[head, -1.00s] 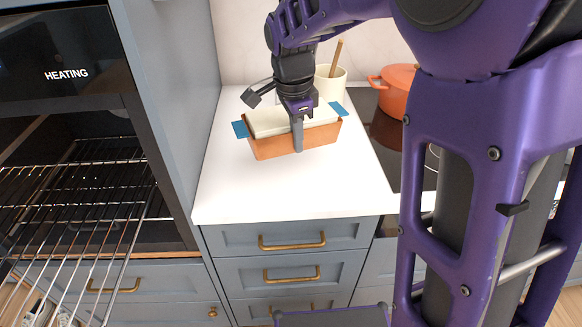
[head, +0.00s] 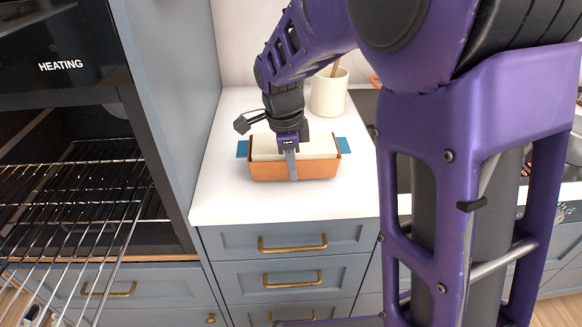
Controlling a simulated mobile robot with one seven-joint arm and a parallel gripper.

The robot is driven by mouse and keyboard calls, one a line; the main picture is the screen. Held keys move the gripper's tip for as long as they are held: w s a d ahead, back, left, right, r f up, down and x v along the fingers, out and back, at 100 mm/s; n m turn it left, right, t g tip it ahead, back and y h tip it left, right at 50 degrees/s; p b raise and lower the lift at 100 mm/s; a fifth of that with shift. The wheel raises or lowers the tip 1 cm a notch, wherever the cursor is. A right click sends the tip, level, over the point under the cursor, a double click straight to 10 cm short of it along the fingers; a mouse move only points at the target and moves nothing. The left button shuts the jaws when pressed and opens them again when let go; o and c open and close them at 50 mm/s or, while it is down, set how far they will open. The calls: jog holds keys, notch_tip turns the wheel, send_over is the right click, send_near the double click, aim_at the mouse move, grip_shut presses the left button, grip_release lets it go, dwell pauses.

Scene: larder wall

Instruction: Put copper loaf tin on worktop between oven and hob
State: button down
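The copper loaf tin (head: 318,170) is on or just above the white worktop (head: 235,203) between the oven and the hob; I cannot tell if it touches. It has a pale filling or lining (head: 264,148) inside and blue tabs at both ends. My gripper (head: 291,165) is at the middle of the tin's near long wall, one finger in front of it and the other hidden inside or behind. It appears shut on that wall. The oven (head: 60,70) at left is open and reads HEATING. The hob (head: 403,170) at right is mostly hidden behind my arm.
A cream utensil crock (head: 329,95) with a wooden spoon stands behind the tin. An orange pot edge (head: 375,80) shows beside it. Wire oven racks (head: 75,205) stick out at left. The worktop is clear in front of the tin.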

jog(key=shift+f, duration=0.4)
jog(key=shift+f, duration=0.1)
jog(key=shift+f, duration=0.15)
jog(key=c, duration=1.1)
grip_release()
jog(key=shift+o, duration=0.2)
notch_tip(320, 180, up, 12)
jog(key=s+a+p, duration=0.1)
jog(key=p, duration=0.1)
jog(key=shift+s+a, duration=0.1)
